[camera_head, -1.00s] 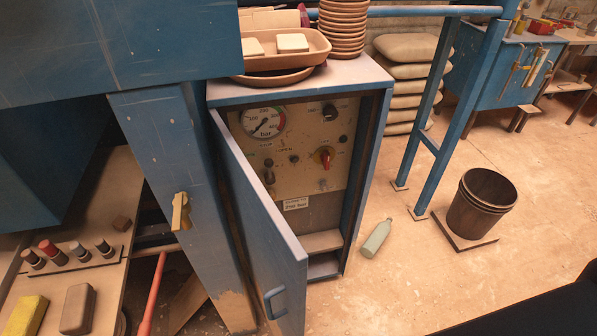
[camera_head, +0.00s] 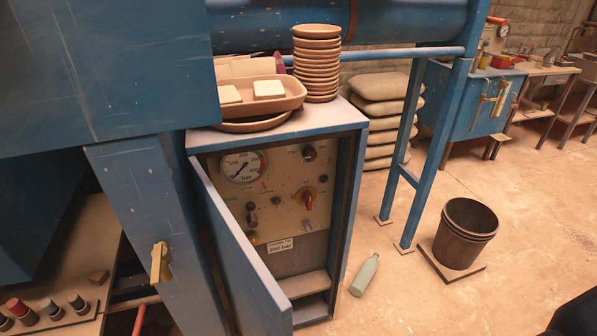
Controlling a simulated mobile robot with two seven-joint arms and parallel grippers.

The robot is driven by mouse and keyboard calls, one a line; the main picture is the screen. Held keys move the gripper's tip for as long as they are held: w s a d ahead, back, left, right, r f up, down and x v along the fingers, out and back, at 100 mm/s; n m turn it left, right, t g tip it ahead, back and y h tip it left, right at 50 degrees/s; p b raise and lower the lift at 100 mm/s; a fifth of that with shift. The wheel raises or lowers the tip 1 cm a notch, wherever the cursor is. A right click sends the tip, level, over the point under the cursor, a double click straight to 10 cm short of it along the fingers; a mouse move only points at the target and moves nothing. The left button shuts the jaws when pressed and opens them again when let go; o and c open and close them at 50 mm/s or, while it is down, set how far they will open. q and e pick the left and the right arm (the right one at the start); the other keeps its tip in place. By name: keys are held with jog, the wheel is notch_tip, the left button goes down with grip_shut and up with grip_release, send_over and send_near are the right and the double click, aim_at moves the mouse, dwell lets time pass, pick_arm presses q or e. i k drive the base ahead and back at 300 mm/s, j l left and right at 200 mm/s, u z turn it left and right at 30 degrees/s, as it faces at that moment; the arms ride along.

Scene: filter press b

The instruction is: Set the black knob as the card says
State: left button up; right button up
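A blue cabinet (camera_head: 352,190) stands with its door (camera_head: 238,262) swung open to the left. Inside is a control panel (camera_head: 285,200) with a round pressure gauge (camera_head: 243,166) marked in bar. A black knob (camera_head: 309,153) sits at the upper right of the panel; its setting is too small to read. A red-handled switch (camera_head: 309,201) is below it, and smaller dark controls (camera_head: 252,219) sit at the lower left. A small white card (camera_head: 280,245) is fixed below the panel; its print seems to end in "bar", but the figure is unclear. Neither gripper is in view.
A tray with pale blocks (camera_head: 262,97) and stacked clay saucers (camera_head: 317,65) stand on the cabinet top. Floor in front is clear.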

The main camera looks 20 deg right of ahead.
aim_at(308, 154)
jog(key=l+z, duration=0.1)
jog(key=l, duration=0.4)
jog(key=i+l+z, duration=0.1)
jog(key=l, duration=0.4)
jog(key=i+l, duration=0.1)
jog(key=l, duration=0.4)
jog(key=i+l+z, duration=0.15)
jog(key=l, duration=0.35)
jog(key=l+z, duration=0.1)
jog(key=l, duration=0.4)
jog(key=i, duration=0.05)
